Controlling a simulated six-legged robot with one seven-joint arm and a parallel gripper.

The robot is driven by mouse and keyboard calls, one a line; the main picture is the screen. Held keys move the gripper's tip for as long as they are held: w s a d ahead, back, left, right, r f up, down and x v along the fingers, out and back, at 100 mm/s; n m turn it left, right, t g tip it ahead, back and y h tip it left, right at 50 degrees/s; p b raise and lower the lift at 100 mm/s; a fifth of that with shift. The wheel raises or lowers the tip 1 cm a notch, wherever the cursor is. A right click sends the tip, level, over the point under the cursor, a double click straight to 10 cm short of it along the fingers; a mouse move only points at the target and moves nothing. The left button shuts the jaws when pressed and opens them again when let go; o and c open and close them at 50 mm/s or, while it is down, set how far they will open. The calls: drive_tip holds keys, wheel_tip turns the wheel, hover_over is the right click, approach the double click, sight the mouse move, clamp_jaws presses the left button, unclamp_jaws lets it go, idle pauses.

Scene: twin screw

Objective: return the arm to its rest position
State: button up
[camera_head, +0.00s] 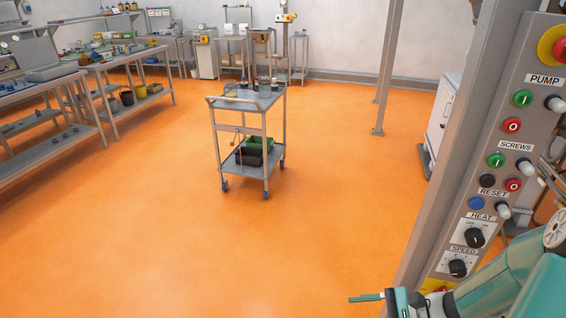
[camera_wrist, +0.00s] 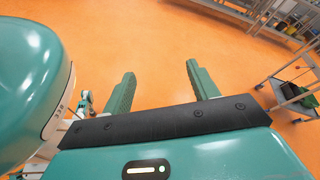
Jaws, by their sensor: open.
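My gripper (camera_head: 366,298) shows at the lower right of the head view, at the end of my teal arm, in front of the lower end of the control panel (camera_head: 478,190). In the wrist view its two green fingers (camera_wrist: 160,88) stand apart with only orange floor between them. It is open and holds nothing. The panel carries PUMP, SCREWS and RESET buttons and HEAT and SPEED knobs. My arm hides part of the panel's bottom edge.
A grey cart (camera_head: 250,138) with bottles and bins stands mid-floor. Benches (camera_head: 100,85) line the left and back. A grey post (camera_head: 388,70) and a white cabinet (camera_head: 440,115) stand near the panel. The orange floor (camera_head: 200,250) in front is clear.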

drive_tip(key=s+a+r+n+t+h, duration=0.1)
drive_tip(key=s+r+n+h, duration=0.2)
drive_tip(key=r+n+h, duration=0.4)
drive_tip(key=s+a+r+n+t+h, duration=0.1)
drive_tip(key=s+r+n+t+h, duration=0.1)
drive_tip(key=r+n+h, duration=0.5)
wheel_tip(320, 180, up, 6)
drive_tip(key=shift+s+a+r+n+t, duration=0.15)
drive_tip(key=shift+s+a+n+t, duration=0.15)
drive_tip(key=shift+s, duration=0.35)
drive_tip(key=c, duration=0.5)
drive_tip(key=shift+a, duration=0.1)
